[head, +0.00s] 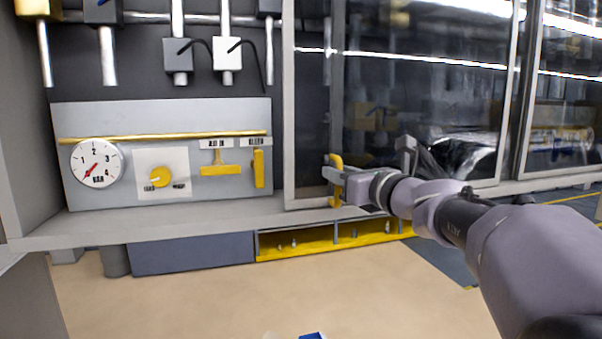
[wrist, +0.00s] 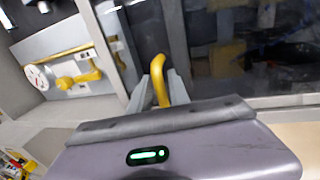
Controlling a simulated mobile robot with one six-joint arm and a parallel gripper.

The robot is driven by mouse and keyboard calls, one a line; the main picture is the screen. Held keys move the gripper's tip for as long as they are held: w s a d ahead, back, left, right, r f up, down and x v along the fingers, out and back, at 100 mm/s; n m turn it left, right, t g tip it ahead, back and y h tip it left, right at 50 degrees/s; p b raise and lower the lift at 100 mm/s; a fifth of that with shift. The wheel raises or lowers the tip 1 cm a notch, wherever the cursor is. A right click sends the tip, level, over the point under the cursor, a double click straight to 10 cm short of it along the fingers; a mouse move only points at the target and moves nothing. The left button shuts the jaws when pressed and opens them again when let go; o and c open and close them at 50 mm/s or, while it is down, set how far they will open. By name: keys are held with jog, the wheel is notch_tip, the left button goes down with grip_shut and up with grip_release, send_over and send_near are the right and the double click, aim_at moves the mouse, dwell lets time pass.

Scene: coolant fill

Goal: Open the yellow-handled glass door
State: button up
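The glass door (head: 425,95) has a grey metal frame and stands to the right of the control panel in the head view. Its yellow handle (head: 337,178) is a vertical bar low on the door's left side. My gripper (head: 332,175) is at the handle, with its fingers around it. In the wrist view the yellow handle (wrist: 160,80) stands between the two grey fingers, which appear close against it on both sides. Part of the handle is hidden by the fingers. The door's left frame edge sits against the bay opening beside the panel.
A grey panel (head: 110,125) with a pressure gauge (head: 97,163), a yellow knob (head: 160,177) and yellow levers (head: 220,168) is left of the door. A ledge (head: 150,232) runs below. A second glass pane (head: 565,90) is at right. The beige floor (head: 200,300) in front is mostly clear.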

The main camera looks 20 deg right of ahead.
jog(key=shift+o, duration=0.6)
jog(key=shift+w, duration=0.1)
jog(key=s+d+b, duration=0.3)
jog(key=s+b, duration=0.1)
jog(key=s, duration=1.3)
jog(key=shift+d, duration=0.2)
jog(key=shift+s, duration=0.1)
